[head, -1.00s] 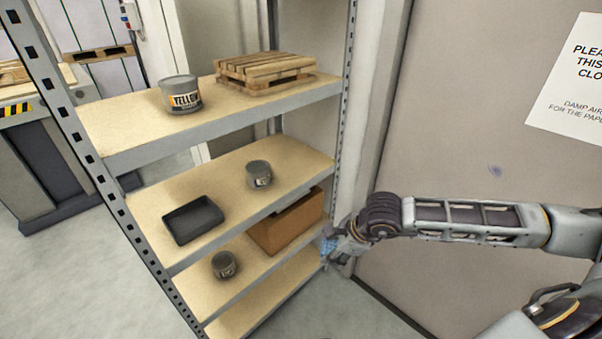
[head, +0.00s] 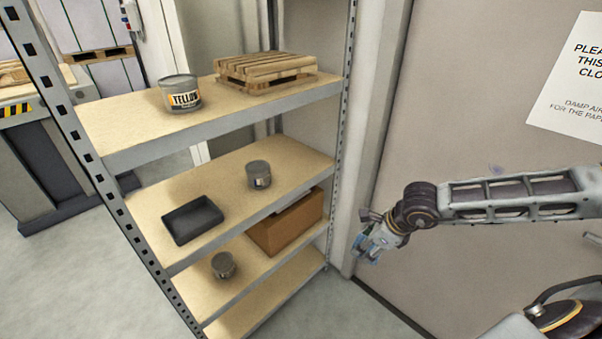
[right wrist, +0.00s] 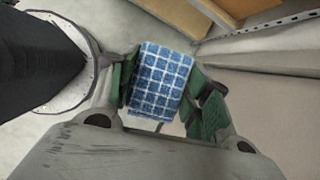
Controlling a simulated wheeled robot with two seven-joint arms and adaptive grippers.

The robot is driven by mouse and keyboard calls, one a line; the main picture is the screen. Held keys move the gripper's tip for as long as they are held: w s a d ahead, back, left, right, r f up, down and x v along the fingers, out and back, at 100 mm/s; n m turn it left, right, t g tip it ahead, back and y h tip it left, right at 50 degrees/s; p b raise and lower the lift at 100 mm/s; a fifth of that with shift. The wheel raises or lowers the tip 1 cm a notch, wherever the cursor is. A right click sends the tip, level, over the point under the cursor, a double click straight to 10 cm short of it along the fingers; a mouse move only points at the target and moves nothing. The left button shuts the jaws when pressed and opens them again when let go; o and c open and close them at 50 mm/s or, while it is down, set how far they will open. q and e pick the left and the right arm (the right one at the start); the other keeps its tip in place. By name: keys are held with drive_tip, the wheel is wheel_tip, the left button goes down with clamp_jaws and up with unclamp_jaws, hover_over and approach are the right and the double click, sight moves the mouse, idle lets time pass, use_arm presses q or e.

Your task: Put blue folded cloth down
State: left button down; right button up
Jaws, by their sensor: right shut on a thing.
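The blue folded cloth (right wrist: 160,83) has a white grid pattern and shows clearly in the right wrist view, between the green-padded fingers of my right gripper (right wrist: 165,95). The gripper is shut on it. In the head view my right gripper (head: 369,247) hangs in the air right of the shelf unit, near the wall, fingers pointing down and left. The cloth shows there only as a small blue patch (head: 374,252). My left gripper is not in view.

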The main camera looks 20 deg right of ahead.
drive_tip(key=shift+s+d+r+m, duration=0.2)
drive_tip(key=shift+s+d+m, duration=0.25)
drive_tip(key=shift+d, duration=0.35)
drive_tip(key=shift+s+d+r+m, duration=0.3)
drive_tip(key=shift+d+m, duration=0.25)
drive_tip(key=shift+d, duration=0.3)
drive_tip(key=shift+s+d+r+m, duration=0.15)
drive_tip(key=shift+s+d+m, duration=0.3)
drive_tip(key=shift+d, duration=0.35)
drive_tip(key=shift+w+r, duration=0.1)
